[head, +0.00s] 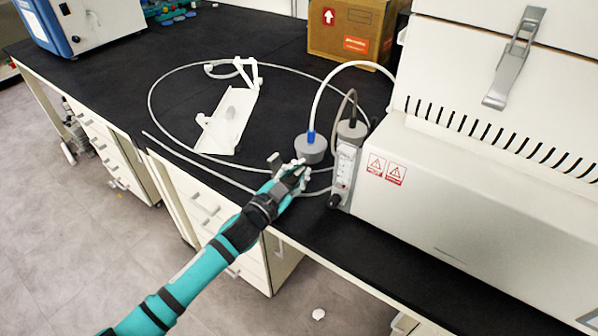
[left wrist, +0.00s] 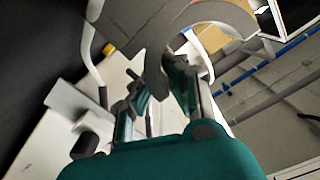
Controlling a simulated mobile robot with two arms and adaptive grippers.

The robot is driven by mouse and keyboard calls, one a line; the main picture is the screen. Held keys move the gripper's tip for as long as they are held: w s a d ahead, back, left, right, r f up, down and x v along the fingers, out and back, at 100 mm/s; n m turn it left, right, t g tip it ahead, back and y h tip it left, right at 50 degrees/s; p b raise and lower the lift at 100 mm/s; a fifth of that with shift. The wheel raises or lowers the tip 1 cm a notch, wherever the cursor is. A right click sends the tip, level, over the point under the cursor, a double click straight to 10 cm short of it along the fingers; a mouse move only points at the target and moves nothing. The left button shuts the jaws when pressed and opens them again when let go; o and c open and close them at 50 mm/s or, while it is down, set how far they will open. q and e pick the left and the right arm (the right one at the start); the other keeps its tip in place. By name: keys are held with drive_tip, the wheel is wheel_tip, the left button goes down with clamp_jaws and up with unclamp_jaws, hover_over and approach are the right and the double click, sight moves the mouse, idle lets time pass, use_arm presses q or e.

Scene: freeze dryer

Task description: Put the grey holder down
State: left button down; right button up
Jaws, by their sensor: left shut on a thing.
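In the left wrist view the grey holder (left wrist: 205,14) is a large curved grey shape beyond the fingers. My left gripper (left wrist: 162,82) is shut on it there. Whether the holder's underside touches the bench is hidden. My right gripper is not in view.
A white machine (head: 480,205) with a flow meter (head: 343,172) stands right of the holder. A white stand (head: 228,118) lies on the bench inside a loop of hose (head: 150,100). A cardboard box (head: 345,30) is behind. Bare bench (head: 110,85) lies left.

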use_arm(q)
drive_tip(key=shift+f, duration=0.1)
drive_tip(key=c, duration=1.4)
unclamp_jaws()
drive_tip(key=v, duration=1.2)
